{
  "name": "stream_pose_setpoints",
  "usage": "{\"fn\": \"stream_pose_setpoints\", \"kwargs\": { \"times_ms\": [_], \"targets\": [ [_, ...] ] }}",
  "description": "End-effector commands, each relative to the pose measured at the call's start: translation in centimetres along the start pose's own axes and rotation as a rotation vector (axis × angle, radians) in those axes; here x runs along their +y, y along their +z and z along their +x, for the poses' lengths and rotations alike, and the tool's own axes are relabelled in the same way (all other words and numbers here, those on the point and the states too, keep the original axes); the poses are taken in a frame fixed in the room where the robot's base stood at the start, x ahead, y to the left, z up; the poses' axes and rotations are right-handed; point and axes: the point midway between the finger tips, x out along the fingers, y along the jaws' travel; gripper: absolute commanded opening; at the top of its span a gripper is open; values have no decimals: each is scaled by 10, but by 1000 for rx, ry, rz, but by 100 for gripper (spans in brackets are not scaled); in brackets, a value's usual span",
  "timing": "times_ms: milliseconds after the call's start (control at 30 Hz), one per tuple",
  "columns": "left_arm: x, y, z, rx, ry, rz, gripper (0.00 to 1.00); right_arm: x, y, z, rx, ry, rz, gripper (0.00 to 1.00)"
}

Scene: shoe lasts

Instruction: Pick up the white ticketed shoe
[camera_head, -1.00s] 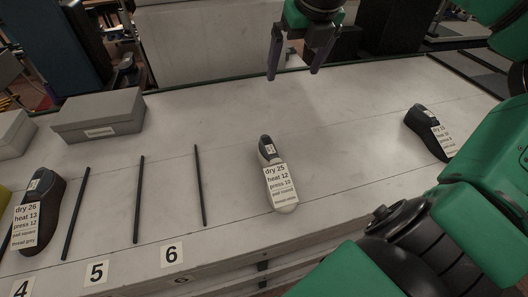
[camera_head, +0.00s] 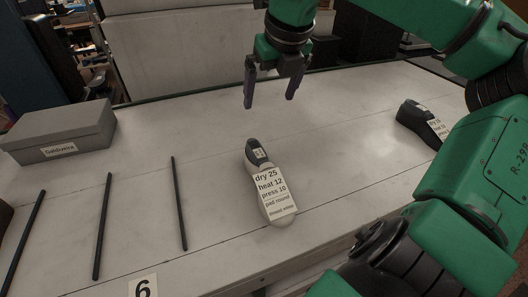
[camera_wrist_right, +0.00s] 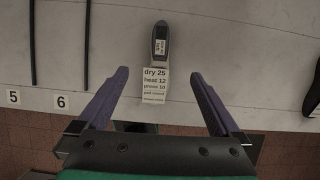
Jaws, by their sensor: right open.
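The white ticketed shoe (camera_head: 272,205) lies on the pale table in the middle of the head view. It has a dark heel end and a white toe, and a ticket reading "dry 25, heat 12, press 10" covers much of its top. My right gripper (camera_head: 270,104) is open and empty, beyond the shoe's dark end in the head view and apart from it. In the right wrist view the shoe's dark end (camera_wrist_right: 161,38) shows ahead, with the ticket between the open fingers (camera_wrist_right: 160,100). My left gripper is not in view.
A dark ticketed shoe (camera_head: 420,122) lies to the right. Several thin black rods, one of them (camera_head: 179,205) nearest the shoe, lie to the left. A grey box (camera_head: 62,132) stands at the left. A number 6 card (camera_head: 143,287) is at the front edge.

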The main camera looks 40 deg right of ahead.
Motion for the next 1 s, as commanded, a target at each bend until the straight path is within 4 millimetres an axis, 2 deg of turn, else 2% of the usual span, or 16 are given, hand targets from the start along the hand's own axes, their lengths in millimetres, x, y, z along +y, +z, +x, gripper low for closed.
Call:
{"fn": "stream_pose_setpoints", "kwargs": {
  "times_ms": [33, 100, 200, 300, 467, 700, 867, 1000],
  "targets": [
    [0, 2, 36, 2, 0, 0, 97, 0, -14, 33, 0, 0, 0, 100],
    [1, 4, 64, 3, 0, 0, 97, 0, -25, 59, 0, 0, 0, 100],
    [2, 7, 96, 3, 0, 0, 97, 0, -37, 89, 0, 0, 0, 100],
    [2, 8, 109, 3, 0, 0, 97, 0, -42, 101, -1, 0, 0, 100],
    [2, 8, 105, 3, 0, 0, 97, 0, -41, 114, 3, 0, -1, 100],
    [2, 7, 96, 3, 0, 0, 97, 0, -41, 172, 6, 1, 0, 100],
    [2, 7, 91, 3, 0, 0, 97, 0, -40, 194, 3, 0, -1, 100],
    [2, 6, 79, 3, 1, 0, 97, -3, -41, 218, 7, 0, 0, 100]
  ]
}}
